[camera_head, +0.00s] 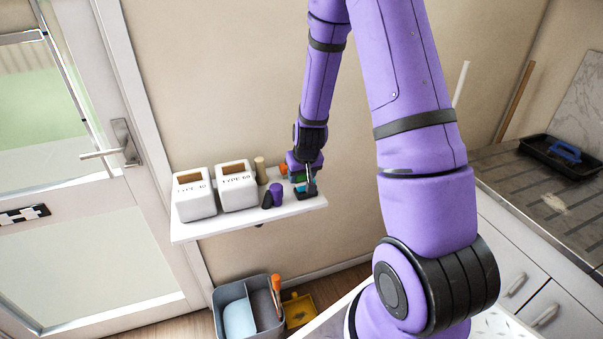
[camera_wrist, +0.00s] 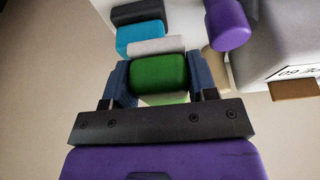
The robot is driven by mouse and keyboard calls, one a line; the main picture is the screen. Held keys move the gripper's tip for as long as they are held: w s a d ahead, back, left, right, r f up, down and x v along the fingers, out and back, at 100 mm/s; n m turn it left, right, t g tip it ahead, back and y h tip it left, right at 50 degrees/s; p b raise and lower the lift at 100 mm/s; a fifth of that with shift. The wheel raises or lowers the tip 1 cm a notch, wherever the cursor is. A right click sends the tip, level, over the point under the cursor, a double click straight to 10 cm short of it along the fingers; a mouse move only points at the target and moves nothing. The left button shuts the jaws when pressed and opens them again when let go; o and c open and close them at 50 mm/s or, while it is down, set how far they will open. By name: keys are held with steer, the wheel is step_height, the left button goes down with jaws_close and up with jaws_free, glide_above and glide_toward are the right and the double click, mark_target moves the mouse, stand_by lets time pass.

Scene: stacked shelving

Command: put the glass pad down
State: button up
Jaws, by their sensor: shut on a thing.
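My gripper (camera_wrist: 160,72) is shut on a green pad (camera_wrist: 160,72), with one blue-grey finger at each side of it. I take this to be the glass pad. A pale piece (camera_wrist: 155,45) lies just beyond the green pad, with a teal block (camera_wrist: 140,35) and a black block (camera_wrist: 138,12) further on. In the head view my gripper (camera_head: 307,178) is low over the right end of the white shelf (camera_head: 255,221). Whether the green pad touches the shelf is hidden.
Two white boxes (camera_head: 195,198) stand on the shelf's left part. A purple cylinder (camera_head: 277,194) and a tan cylinder (camera_head: 261,170) stand between them and my gripper. Below are a grey divided bin (camera_head: 233,292) and a yellow tray (camera_head: 299,311). A counter (camera_head: 530,180) is at right.

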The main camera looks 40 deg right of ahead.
steer(key=shift+f, duration=0.25)
steer(key=shift+f, duration=0.2)
steer(key=o, duration=1.2)
